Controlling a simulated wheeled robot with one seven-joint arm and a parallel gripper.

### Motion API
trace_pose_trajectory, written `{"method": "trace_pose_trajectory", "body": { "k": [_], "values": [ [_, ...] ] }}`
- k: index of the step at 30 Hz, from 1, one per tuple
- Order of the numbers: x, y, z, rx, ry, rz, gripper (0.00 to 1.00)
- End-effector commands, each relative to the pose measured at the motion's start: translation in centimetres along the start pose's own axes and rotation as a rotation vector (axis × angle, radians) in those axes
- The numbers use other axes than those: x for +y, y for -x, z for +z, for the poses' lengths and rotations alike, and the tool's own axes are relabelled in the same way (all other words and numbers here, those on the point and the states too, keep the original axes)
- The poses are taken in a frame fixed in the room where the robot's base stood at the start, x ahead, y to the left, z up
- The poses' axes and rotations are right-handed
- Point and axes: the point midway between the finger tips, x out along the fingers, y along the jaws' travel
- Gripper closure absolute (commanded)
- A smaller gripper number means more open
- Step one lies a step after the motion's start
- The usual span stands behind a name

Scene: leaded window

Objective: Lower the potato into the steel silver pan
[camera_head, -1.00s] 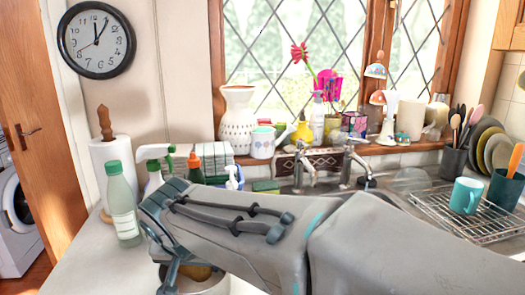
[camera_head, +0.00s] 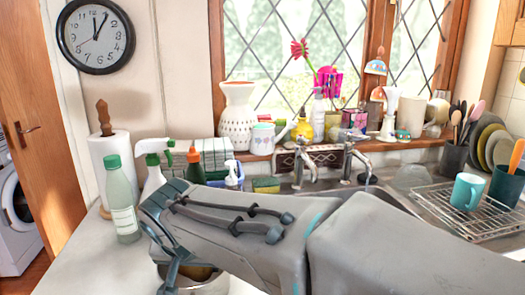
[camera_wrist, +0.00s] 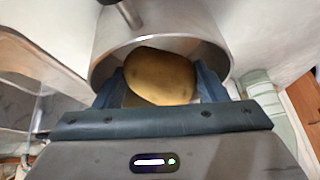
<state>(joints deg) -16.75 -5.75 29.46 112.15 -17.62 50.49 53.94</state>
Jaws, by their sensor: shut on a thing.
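The brown potato (camera_wrist: 160,77) is between the two fingers of my gripper (camera_wrist: 160,88) in the wrist view. My gripper is shut on it. The steel silver pan (camera_wrist: 103,68) is right behind the potato there, with its rim around the potato's far side and its handle (camera_wrist: 130,12) at the top. In the head view the gripper (camera_head: 172,262) points down at the bottom of the picture. A small part of the potato (camera_head: 197,273) shows there, above the pan (camera_head: 212,286), mostly hidden by my arm. I cannot tell whether the potato touches the pan.
A green-capped bottle (camera_head: 122,205), a spray bottle (camera_head: 154,172) and a paper towel roll (camera_head: 112,160) stand left of my arm. The sink taps (camera_head: 300,165) are behind it. A dish rack (camera_head: 475,212) with a teal mug stands at the right. The front-left counter (camera_head: 95,265) is clear.

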Motion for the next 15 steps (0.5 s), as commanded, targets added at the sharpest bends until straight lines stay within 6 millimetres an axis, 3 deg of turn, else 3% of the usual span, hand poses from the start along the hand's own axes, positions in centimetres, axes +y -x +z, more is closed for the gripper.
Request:
{"method": "trace_pose_trajectory", "body": {
  "k": [15],
  "values": [
    [0.06,-0.75,0.4,0.0,0.0,0.0,0.59]
  ]
}}
